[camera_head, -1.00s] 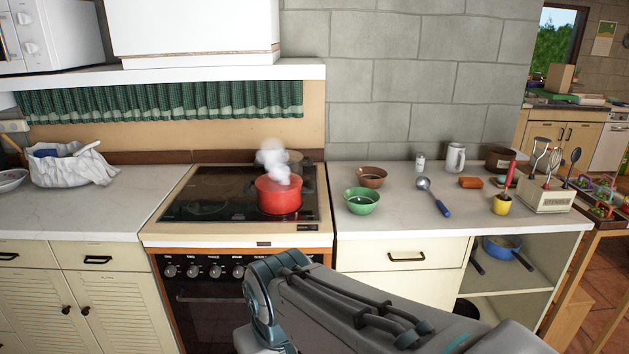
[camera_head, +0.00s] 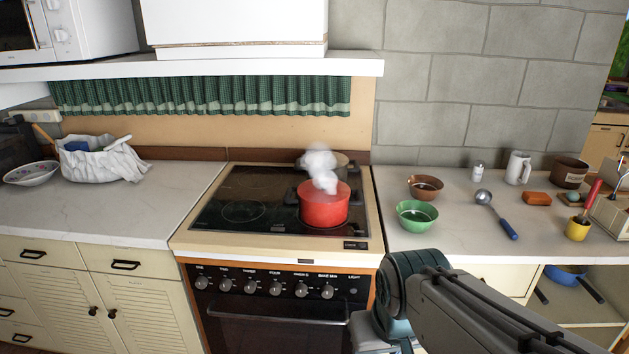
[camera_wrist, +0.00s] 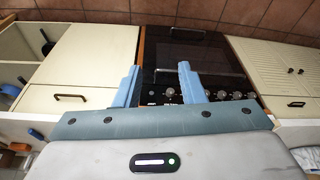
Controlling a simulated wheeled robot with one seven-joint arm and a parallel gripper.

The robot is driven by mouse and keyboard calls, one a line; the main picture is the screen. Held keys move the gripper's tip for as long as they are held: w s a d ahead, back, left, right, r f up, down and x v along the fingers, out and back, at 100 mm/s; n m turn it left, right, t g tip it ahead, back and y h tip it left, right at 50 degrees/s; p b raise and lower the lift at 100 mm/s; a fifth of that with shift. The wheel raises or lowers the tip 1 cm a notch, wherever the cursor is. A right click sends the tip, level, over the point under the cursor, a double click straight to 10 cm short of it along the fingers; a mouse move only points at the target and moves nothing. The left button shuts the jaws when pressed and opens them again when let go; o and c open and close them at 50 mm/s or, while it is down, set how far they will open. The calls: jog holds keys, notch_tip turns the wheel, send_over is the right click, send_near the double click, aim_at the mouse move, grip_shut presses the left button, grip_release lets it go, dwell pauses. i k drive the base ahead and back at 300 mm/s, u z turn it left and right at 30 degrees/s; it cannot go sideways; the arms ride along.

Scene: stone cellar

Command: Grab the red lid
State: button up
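A red pot (camera_head: 325,208) stands on the right side of the black glass cooktop (camera_head: 243,190) in the head view. White steam (camera_head: 321,168) rises over it and partly hides its top. I cannot make out a separate red lid on it. My gripper is outside the head view, where only my arm shows at the lower right. In the wrist view my gripper (camera_wrist: 158,70) is open, its two blue fingers wide apart with nothing between them. The oven front (camera_wrist: 192,60) is beyond the fingers, and no red lid shows there.
Behind the red pot is another pot (camera_head: 342,162), partly hidden by steam. A green bowl (camera_head: 416,216), a brown bowl (camera_head: 426,187) and a ladle (camera_head: 497,213) lie on the right counter. A white cloth bundle (camera_head: 103,160) sits on the left counter, whose front is clear.

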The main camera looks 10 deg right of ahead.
aim_at(305, 191)
jog(key=i, duration=1.3)
